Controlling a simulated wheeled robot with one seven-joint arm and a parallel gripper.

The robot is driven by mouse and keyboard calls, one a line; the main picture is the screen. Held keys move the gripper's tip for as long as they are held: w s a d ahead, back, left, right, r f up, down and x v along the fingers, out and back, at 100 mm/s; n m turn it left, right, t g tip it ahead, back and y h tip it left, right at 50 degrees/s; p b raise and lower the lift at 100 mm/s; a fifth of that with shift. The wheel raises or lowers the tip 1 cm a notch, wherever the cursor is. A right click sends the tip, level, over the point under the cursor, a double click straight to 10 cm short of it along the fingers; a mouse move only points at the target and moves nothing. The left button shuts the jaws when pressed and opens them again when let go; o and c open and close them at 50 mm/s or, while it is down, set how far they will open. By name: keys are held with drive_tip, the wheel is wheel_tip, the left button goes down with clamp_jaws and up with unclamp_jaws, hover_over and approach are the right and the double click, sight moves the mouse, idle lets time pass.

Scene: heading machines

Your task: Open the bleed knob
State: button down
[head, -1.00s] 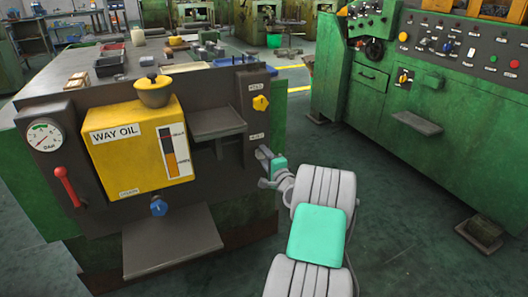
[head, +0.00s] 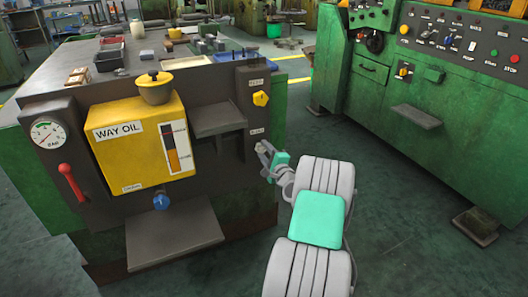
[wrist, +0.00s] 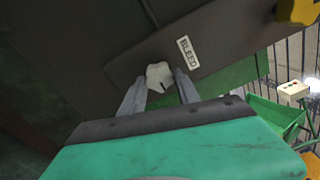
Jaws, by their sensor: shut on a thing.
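The bleed knob (wrist: 159,74) is a small pale grey knob on the dark panel, below the BLEED label (wrist: 187,52) in the wrist view. My gripper (wrist: 160,88) is shut on it, with one grey finger on each side of the knob. In the head view my gripper (head: 261,149) is at the right edge of the machine's front panel, just under the small label (head: 257,131). The knob is hidden behind the fingers there. How far the knob is turned cannot be told.
A yellow knob (head: 261,98) sits above on the same panel. To the left are a drip shelf (head: 218,119), the yellow WAY OIL tank (head: 145,143), a blue knob (head: 161,202), a red lever (head: 70,183) and a gauge (head: 48,133). A green control cabinet (head: 360,105) stands right, across open floor.

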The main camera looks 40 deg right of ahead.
drive_tip(key=c, duration=0.9)
unclamp_jaws()
drive_tip(key=p+v, duration=0.1)
drive_tip(key=v, duration=0.6)
drive_tip(key=shift+s+a, duration=0.15)
drive_tip(key=shift+s, duration=0.2)
